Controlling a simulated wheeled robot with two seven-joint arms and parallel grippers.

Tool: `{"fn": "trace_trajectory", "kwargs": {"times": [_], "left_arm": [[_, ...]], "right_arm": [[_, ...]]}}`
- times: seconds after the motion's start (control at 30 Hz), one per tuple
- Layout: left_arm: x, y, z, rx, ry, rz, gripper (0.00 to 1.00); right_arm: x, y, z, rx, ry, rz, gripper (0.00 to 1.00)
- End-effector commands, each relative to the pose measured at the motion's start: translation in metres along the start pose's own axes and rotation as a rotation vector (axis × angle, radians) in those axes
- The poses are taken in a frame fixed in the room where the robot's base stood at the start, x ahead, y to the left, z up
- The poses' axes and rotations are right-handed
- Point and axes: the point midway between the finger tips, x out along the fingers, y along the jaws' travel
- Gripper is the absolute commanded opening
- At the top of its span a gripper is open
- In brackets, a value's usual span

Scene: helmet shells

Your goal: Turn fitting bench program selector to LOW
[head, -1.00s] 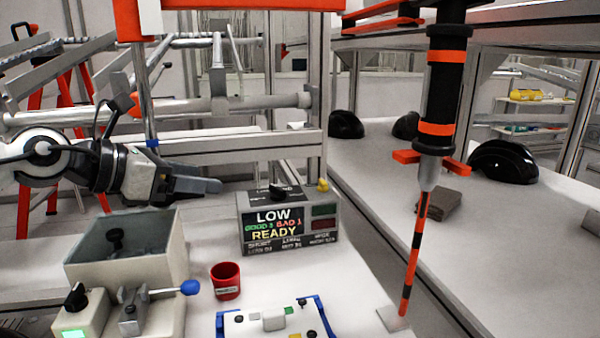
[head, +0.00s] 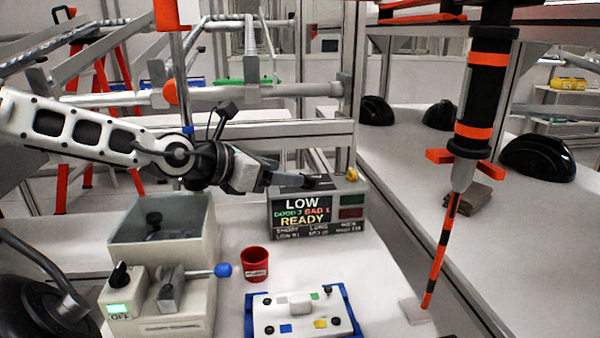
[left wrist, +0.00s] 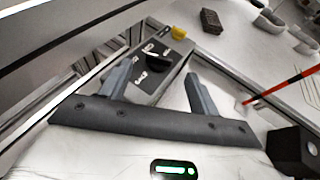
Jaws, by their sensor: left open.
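The fitting bench control box (head: 278,216) stands at the back of the bench. Its screen reads LOW, GOOD 3 BAD 1 and READY. In the left wrist view its black selector knob (left wrist: 157,64) sits on the top panel among white markings, too blurred to read. My left gripper (head: 312,183) is over the box top in the head view and hides much of it, including the knob. In the left wrist view the left gripper (left wrist: 159,72) is open, with its fingers apart on either side of the knob. I cannot tell whether they touch it. My right gripper is not in view.
A grey bin (head: 135,243), a fixture with a blue-ended lever (head: 222,270), a red cup (head: 254,265) and a blue-white tray (head: 258,316) stand in front. A yellow knob (head: 351,174) is on the box's back right. A black-orange tool (head: 482,105) hangs at right.

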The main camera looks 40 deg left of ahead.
Motion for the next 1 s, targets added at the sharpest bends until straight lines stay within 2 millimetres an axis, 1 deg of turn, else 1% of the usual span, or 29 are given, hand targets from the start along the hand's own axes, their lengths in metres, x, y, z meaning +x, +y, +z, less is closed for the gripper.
{"fn": "trace_trajectory", "kwargs": {"times": [0.03, 0.3, 0.5, 0.7, 0.97, 1.0], "left_arm": [[0.006, -0.001, -0.002, -0.003, 0.006, -0.002, 0.62], [0.033, 0.0, -0.003, -0.001, 0.006, -0.001, 0.62], [0.049, 0.0, -0.002, 0.001, 0.003, 0.0, 0.62], [0.056, 0.0, -0.001, 0.0, 0.001, 0.0, 0.62], [0.056, 0.0, 0.0, 0.0, -0.001, 0.0, 0.62], [0.056, 0.0, 0.0, 0.0, -0.001, 0.0, 0.59]], "right_arm": [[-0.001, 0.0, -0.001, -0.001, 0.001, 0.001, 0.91], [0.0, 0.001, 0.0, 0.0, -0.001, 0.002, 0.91], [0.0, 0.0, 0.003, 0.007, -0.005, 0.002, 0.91], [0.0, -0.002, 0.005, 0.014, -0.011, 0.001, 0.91], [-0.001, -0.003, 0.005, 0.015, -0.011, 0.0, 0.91], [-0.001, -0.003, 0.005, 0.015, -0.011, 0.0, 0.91]]}}
